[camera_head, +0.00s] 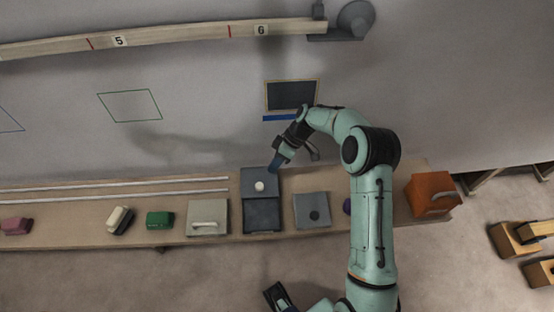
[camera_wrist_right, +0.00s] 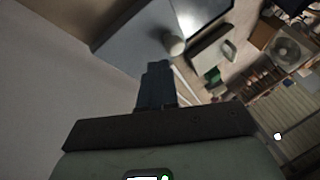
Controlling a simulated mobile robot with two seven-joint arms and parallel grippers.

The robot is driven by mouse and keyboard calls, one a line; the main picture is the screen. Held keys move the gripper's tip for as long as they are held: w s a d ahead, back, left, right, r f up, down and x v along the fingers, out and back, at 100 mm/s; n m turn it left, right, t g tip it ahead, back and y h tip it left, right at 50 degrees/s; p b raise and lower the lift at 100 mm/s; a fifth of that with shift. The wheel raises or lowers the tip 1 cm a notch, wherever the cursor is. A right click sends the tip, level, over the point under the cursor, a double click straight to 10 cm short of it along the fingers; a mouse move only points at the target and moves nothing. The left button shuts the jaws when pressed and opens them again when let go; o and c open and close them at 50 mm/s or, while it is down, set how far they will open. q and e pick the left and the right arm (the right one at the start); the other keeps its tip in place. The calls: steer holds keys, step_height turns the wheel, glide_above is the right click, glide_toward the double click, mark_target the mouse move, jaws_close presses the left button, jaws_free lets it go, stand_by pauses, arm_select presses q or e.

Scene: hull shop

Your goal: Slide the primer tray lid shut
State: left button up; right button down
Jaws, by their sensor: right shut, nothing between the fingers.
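The primer tray (camera_head: 262,218) is a dark grey box on the long wooden bench; its front part looks dark and open. Its lighter grey lid (camera_head: 249,178) lies over the far part, with a round white knob (camera_head: 259,186) on it. The lid (camera_wrist_right: 125,35) and knob (camera_wrist_right: 174,44) also show in the right wrist view. My right gripper (camera_head: 274,168) is shut and empty, pointing down at the lid just beyond the knob; contact cannot be told. Its fingers (camera_wrist_right: 155,80) show in the wrist view. My left gripper (camera_head: 277,297) is partly in view at the bottom edge; its jaws are unclear.
A pale box with a handle (camera_head: 208,217) stands left of the tray, and a grey block with a dark round spot (camera_head: 311,210) right of it. A green block (camera_head: 160,220) and an orange case (camera_head: 433,193) are also on the bench (camera_head: 75,232). A wall stands behind.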

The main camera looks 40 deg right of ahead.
mark_target(267, 182)
steer(key=x, duration=0.5)
steer(key=shift+w+f, duration=0.1)
steer(key=shift+f, duration=0.05)
arm_select(q)
steer(key=shift+w+f, duration=0.1)
